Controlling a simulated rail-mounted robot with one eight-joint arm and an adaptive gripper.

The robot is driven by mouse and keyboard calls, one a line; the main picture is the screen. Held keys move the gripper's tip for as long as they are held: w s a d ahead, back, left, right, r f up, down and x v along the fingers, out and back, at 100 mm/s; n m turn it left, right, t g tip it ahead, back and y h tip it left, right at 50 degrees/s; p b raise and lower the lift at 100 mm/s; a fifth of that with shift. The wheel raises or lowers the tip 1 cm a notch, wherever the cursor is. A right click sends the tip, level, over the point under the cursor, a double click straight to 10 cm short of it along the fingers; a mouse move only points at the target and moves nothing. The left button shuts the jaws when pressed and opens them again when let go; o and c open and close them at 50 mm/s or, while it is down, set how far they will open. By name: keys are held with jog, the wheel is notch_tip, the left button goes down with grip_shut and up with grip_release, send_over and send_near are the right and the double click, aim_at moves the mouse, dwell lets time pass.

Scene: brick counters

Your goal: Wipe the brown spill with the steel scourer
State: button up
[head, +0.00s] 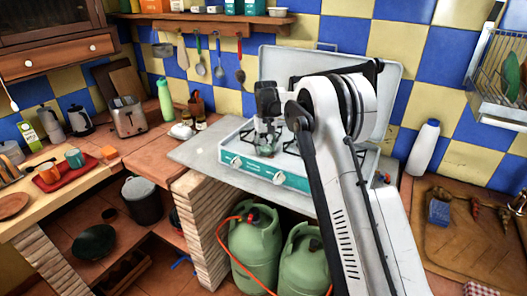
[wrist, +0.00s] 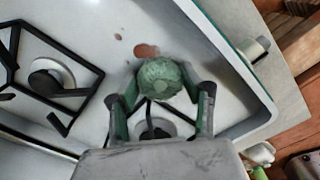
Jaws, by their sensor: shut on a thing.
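The steel scourer (wrist: 160,78) is a rounded, greenish-grey ball in the wrist view. My gripper (wrist: 160,94) is shut on it, with a finger on either side. The brown spill (wrist: 147,50) is a small reddish-brown patch on the white hob top (wrist: 197,45), just beyond the scourer in the picture. A smaller brown spot (wrist: 118,37) lies to its upper left. Whether the scourer touches the hob surface I cannot tell. In the head view my gripper (head: 267,142) is low over the left part of the hob; the spill is not discernible there.
Black pan supports (wrist: 62,72) and burners stand left of and below the spill. The hob's raised rim (wrist: 237,70) runs along the right. In the head view, the upright hob lid (head: 285,65) stands behind my arm, and a white bottle (head: 422,147) stands to the right.

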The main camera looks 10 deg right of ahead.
jog(key=shift+w+d, duration=0.5)
jog(key=shift+w, duration=0.05)
jog(key=shift+c, duration=0.4)
jog(key=shift+d, duration=0.1)
jog(key=shift+w+r, duration=0.1)
jog(key=shift+r, duration=0.55)
grip_shut()
jog(key=shift+d+r+p, duration=0.2)
jog(key=shift+r+p, duration=0.15)
jog(key=shift+r, duration=0.4)
jog(key=shift+d+r+p, duration=0.15)
jog(key=shift+r+p, duration=0.15)
jog(key=shift+r, duration=0.4)
jog(key=shift+a+r, duration=0.35)
jog(key=shift+r, duration=0.45)
jog(key=shift+r+p, duration=0.75)
jog(key=shift+r, duration=0.75)
